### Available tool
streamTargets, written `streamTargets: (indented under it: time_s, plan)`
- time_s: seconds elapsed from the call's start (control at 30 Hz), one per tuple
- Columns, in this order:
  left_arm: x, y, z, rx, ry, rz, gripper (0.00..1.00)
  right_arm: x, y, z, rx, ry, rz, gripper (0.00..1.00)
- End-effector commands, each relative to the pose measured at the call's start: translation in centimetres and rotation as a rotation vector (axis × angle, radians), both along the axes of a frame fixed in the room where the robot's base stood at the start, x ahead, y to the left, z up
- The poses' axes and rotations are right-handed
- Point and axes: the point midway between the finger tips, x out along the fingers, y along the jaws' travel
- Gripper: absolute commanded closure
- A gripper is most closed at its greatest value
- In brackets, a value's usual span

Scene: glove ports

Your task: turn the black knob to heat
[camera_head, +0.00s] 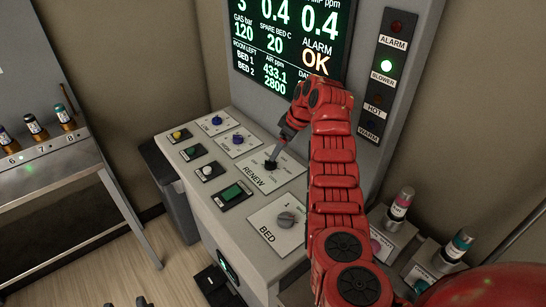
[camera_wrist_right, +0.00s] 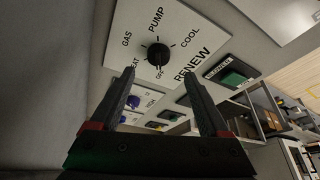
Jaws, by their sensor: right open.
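The black knob (camera_wrist_right: 158,56) sits on a white plate marked RENEW, with GAS, PUMP, COOL and OFF around it and one label partly hidden, ending in "EAT". In the head view the knob (camera_head: 271,165) is at the tip of my right gripper (camera_head: 277,153) and partly covered. In the right wrist view my right gripper (camera_wrist_right: 159,78) is open, its two fingers apart and pointing at the knob, which shows between and just beyond the tips. I cannot tell whether they touch it. The pointer's exact setting is too small to read. My left gripper does not show.
The sloped console holds a grey BED knob (camera_head: 286,220), a green button (camera_head: 232,192) and two blue knobs (camera_head: 238,139). A screen (camera_head: 290,45) reading OK stands behind. A lamp strip (camera_head: 387,75) shows green at BLOWER. Vials (camera_head: 401,203) stand at right.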

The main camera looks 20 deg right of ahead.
Motion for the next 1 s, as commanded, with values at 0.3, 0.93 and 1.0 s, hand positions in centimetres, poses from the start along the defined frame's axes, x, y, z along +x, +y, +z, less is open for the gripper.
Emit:
streamTargets:
  time_s: [0.3, 0.93, 1.0]
  plan:
    - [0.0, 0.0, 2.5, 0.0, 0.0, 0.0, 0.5, 1.6, 1.5, -5.0, 0.003, -0.001, -0.001, 0.2]
    - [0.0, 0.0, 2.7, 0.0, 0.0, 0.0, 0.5, 2.1, 1.8, -6.6, 0.0, -0.004, -0.001, 0.28]
    - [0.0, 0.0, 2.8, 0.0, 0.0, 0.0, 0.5, 2.1, 1.9, -6.6, 0.001, -0.003, -0.001, 0.4]
